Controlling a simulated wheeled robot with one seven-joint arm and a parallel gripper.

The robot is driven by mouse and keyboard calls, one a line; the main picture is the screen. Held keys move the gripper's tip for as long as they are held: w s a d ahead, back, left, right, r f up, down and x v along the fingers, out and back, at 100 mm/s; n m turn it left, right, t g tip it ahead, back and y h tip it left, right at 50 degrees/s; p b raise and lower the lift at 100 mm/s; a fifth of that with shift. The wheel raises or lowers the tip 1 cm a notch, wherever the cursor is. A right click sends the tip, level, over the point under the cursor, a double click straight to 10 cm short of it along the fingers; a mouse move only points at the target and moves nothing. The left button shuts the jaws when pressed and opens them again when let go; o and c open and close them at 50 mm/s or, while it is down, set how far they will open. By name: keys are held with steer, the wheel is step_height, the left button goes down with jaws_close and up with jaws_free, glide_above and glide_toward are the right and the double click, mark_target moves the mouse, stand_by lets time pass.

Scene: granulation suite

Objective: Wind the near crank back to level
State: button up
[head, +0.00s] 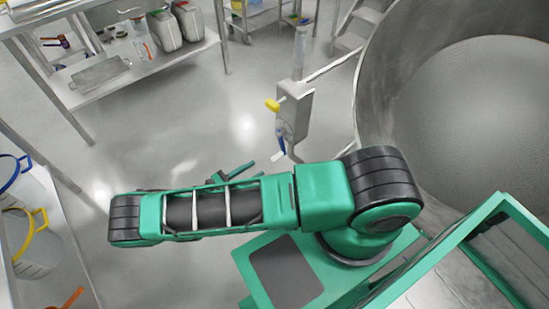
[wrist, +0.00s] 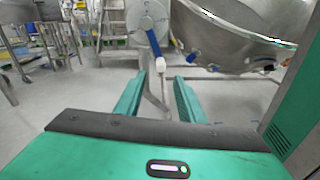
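The crank unit is a grey box (head: 293,112) on a post beside the big vessel. In the wrist view the blue crank arm (wrist: 155,44) slants down from a pale round face, with a light grip (wrist: 159,66) below. My gripper (wrist: 161,76) is open and empty, facing this crank with one finger on either side of its line.
The large steel vessel (head: 375,75) stands close on the right. A shelf table (head: 150,68) with bags and a tray is at the upper left. Buckets (head: 35,245) stand at the lower left. The floor (head: 215,115) between the table and the crank unit is clear.

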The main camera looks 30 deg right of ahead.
mark_target(274, 157)
steer(key=shift+n+t, duration=0.3)
steer(key=d, duration=0.3)
steer(key=w+d, duration=0.1)
steer(key=d, duration=0.7)
steer(key=shift+w+f, duration=0.35)
steer(key=shift+f, duration=0.05)
jaws_close()
steer(key=shift+w, duration=0.1)
